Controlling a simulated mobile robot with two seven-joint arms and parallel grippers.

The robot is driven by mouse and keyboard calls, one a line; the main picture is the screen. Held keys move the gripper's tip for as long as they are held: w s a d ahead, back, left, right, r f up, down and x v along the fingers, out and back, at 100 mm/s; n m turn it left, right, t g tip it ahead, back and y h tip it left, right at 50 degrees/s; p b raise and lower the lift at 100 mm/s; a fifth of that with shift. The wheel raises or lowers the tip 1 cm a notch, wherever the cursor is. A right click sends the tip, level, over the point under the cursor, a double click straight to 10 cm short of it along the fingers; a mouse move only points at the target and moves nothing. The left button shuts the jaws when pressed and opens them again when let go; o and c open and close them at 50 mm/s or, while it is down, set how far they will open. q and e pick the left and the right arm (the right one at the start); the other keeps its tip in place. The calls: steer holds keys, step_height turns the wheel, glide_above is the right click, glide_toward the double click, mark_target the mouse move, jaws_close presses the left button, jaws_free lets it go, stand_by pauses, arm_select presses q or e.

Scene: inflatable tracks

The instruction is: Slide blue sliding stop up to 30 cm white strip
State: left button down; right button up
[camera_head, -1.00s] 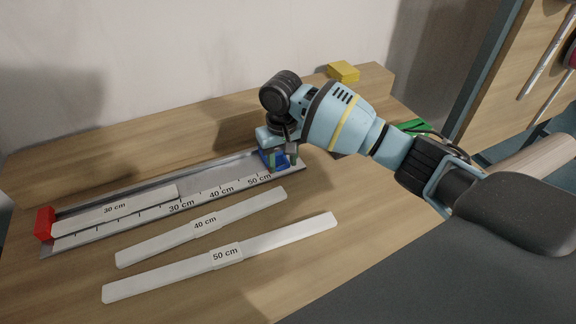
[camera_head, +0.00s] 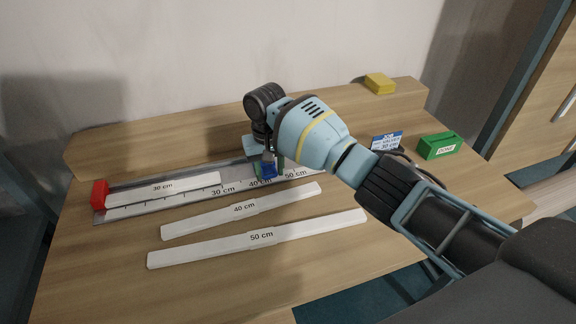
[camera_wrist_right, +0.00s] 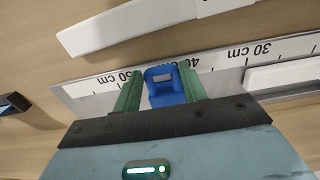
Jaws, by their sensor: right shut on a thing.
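The blue sliding stop (camera_head: 266,171) sits on the grey measuring track (camera_head: 131,214), close to the 40 cm mark. My right gripper (camera_head: 268,166) is shut on it; in the right wrist view the green fingers stand on both sides of the blue stop (camera_wrist_right: 165,90). The 30 cm white strip (camera_head: 190,184) lies in the track, its left end near the red end block (camera_head: 100,194). A clear gap of track separates its right end from the stop. The strip's end also shows in the right wrist view (camera_wrist_right: 285,74). My left gripper is not in view.
The 40 cm strip (camera_head: 290,196) and 50 cm strip (camera_head: 320,226) lie loose on the table in front of the track. A yellow block (camera_head: 380,84) sits on the back ledge. A blue-and-white card (camera_head: 386,141) and a green block (camera_head: 439,146) stand at the right.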

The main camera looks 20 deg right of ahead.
steer(key=a, duration=0.4)
steer(key=a+b, duration=0.1)
steer(key=a, duration=0.4)
steer(key=shift+w+a+f, duration=0.1)
steer(key=shift+w+a, duration=0.1)
steer(key=shift+a, duration=0.05)
steer(key=o, duration=1.3)
step_height(320, 180, up, 8)
steer(key=shift+f+p, duration=0.1)
steer(key=shift+p, duration=0.35)
